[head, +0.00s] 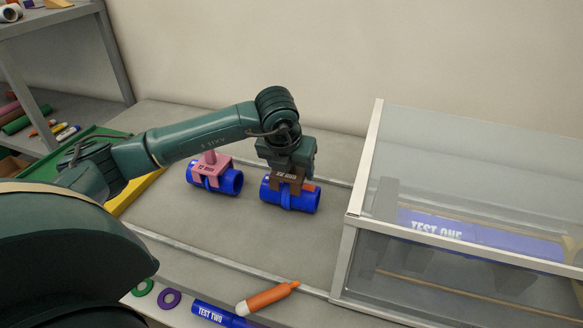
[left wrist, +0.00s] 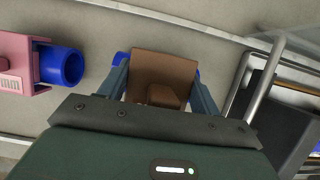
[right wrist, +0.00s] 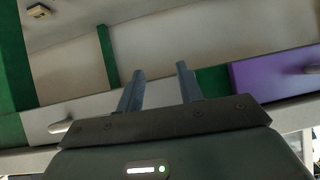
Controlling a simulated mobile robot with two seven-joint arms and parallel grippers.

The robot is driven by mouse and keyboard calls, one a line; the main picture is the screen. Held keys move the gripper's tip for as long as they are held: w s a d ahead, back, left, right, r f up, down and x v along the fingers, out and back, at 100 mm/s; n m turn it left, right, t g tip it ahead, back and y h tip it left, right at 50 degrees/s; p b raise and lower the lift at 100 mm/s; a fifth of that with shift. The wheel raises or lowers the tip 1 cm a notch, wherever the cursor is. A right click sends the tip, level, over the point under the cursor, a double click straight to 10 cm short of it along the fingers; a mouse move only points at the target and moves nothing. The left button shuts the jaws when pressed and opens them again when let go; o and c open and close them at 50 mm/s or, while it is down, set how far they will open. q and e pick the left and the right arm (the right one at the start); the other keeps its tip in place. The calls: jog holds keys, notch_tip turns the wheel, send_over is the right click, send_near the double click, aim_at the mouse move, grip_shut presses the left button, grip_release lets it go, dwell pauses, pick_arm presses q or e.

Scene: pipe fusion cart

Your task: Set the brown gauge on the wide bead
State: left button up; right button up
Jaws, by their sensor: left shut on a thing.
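The brown gauge (head: 287,177) is held in my left gripper (head: 289,169), directly over the right-hand blue pipe (head: 304,201). The pipe's raised bead (head: 286,197) shows just below the gauge. I cannot tell whether the gauge rests on it or hovers slightly above. In the left wrist view the brown gauge (left wrist: 163,75) fills the space between my left fingers (left wrist: 162,92) and hides most of the pipe. My right gripper (right wrist: 160,88) has its fingers apart with nothing between them; it is away from the pipes.
A pink gauge (head: 211,168) straddles the left-hand blue pipe (head: 232,183). A clear-sided case (head: 460,150) stands at the right. An orange marker (head: 267,298), a blue "TEST TWO" piece (head: 217,315) and green and purple rings (head: 169,299) lie along the front.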

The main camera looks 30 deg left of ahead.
pick_arm(q)
jog(key=shift+f, duration=0.1)
pick_arm(e)
jog(key=shift+s+f, duration=0.25)
pick_arm(q)
jog(key=shift+f+b, duration=0.55)
jog(key=shift+b, duration=0.15)
pick_arm(e)
jog(key=shift+w+f, duration=0.2)
jog(key=shift+f, duration=0.3)
pick_arm(q)
jog(key=o, duration=1.1)
pick_arm(e)
jog(key=shift+d, duration=0.1)
